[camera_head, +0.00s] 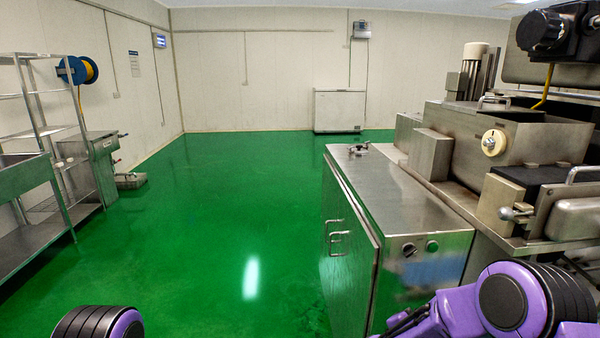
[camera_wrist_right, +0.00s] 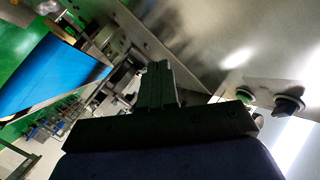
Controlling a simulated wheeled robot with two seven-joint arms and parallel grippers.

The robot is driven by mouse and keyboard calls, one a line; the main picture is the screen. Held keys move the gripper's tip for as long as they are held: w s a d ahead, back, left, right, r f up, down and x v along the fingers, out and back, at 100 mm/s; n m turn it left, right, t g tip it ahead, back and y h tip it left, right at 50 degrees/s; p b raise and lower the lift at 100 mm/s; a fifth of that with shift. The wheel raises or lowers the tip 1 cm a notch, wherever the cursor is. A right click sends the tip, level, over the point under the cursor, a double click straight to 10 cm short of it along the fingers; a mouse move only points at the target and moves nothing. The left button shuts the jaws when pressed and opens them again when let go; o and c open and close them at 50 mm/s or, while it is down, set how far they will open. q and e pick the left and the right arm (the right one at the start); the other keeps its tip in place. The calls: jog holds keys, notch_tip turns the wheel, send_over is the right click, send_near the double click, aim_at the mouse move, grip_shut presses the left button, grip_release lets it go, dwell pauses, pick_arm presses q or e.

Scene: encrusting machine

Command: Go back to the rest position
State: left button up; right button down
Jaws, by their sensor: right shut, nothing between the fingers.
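My right arm (camera_head: 480,305), purple with black joints, is at the bottom right of the head view, in front of the steel machine. Its gripper cannot be made out there. In the right wrist view my right gripper (camera_wrist_right: 158,85) shows as dark fingers closed together, with nothing between them. It points along a steel panel (camera_wrist_right: 215,50) with a black knob (camera_wrist_right: 288,104) and a green button (camera_wrist_right: 243,95). Part of my left arm (camera_head: 98,322) shows at the bottom left of the head view; my left gripper is outside the frames.
The encrusting machine (camera_head: 520,140) and a steel cabinet (camera_head: 350,240) fill the right side. Steel shelving with a sink (camera_head: 25,180) stands at the left. Green floor (camera_head: 220,220) is open between them. A blue belt (camera_wrist_right: 50,72) shows in the wrist view.

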jog(key=s+f+n+y, duration=0.5)
jog(key=s+f+n, duration=0.1)
jog(key=s+f, duration=0.6)
jog(key=s+f+n+g+y, duration=0.2)
jog(key=s+f, duration=0.3)
jog(key=s, duration=0.8)
jog(key=s+f+n+g+y+b, duration=0.1)
jog(key=s+f+g, duration=0.4)
jog(key=s, duration=0.8)
jog(key=shift+a+f+n+y, duration=0.4)
jog(key=shift+n+y, duration=0.2)
jog(key=shift+n, duration=0.2)
